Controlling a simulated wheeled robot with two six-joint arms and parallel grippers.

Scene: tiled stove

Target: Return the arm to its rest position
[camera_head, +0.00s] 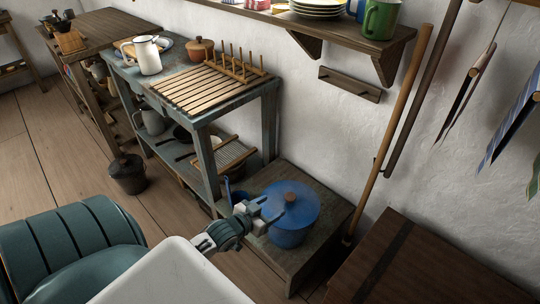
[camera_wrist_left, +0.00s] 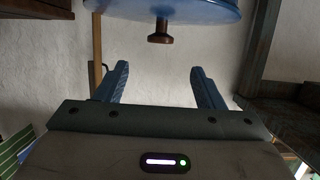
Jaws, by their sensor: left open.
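My left gripper (camera_head: 263,208) is beside the left edge of the blue pot (camera_head: 288,237) in the head view, and partly overlaps it there. In the left wrist view the two fingers of the gripper (camera_wrist_left: 161,84) are spread wide with nothing between them. The pot's blue lid (camera_head: 304,203) is on the pot and has a brown knob (camera_head: 291,197). In the wrist view the lid (camera_wrist_left: 205,8) and its knob (camera_wrist_left: 160,32) appear beyond the fingertips, apart from them. My right gripper is in neither view.
The pot stands on a low dark platform (camera_head: 333,208) by the wall. A blue-grey table (camera_head: 235,100) with a slatted rack (camera_head: 213,86) is at its left. A wooden pole (camera_head: 391,130) leans at the right, near a dark wooden chest (camera_head: 425,265).

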